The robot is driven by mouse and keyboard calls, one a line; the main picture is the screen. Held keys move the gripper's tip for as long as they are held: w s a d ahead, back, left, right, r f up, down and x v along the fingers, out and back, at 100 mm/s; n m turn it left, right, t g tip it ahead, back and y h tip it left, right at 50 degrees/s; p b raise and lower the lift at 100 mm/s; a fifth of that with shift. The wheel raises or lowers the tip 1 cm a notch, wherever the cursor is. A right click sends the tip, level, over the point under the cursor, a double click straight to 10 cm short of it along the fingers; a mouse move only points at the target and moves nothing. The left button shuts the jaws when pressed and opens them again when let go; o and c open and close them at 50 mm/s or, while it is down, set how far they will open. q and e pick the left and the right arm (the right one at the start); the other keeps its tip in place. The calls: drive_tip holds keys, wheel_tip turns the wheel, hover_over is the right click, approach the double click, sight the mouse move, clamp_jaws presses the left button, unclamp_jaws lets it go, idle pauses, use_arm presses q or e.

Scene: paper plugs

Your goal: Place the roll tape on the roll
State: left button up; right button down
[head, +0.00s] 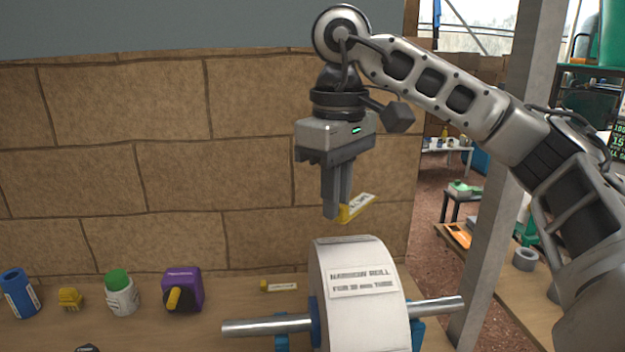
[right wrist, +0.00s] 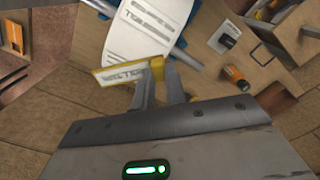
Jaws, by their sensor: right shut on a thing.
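The roll (head: 345,256) is a large white reel with a printed label, on a metal tube held by blue supports on the table. My right gripper (head: 334,212) points down above the roll, clear of it. It is shut on the roll tape (head: 356,207), a small yellow strip with a white printed label, which sticks out to the right of the fingers. In the right wrist view the roll tape (right wrist: 125,74) is at the fingertips, with the roll (right wrist: 140,35) beyond it. My left gripper is not in view.
A similar yellow and white strip (head: 280,286) lies on the table left of the roll. A brick-patterned wall rises behind.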

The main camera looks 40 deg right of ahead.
drive_tip(key=shift+s+f, duration=0.1)
drive_tip(key=shift+f, duration=0.25)
drive_tip(key=f, duration=0.2)
drive_tip(key=f+b, duration=0.1)
drive_tip(key=f, duration=0.1)
drive_tip(key=shift+s+f, duration=0.2)
drive_tip(key=shift+f, duration=0.45)
drive_tip(key=shift+f+b, duration=0.3)
drive_tip(key=shift+b, duration=0.05)
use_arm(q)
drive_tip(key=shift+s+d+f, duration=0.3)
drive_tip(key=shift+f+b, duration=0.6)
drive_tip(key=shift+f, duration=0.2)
use_arm(e)
drive_tip(key=shift+f, duration=0.6)
drive_tip(key=c, duration=1.4)
unclamp_jaws()
drive_tip(key=shift+o, duration=0.2)
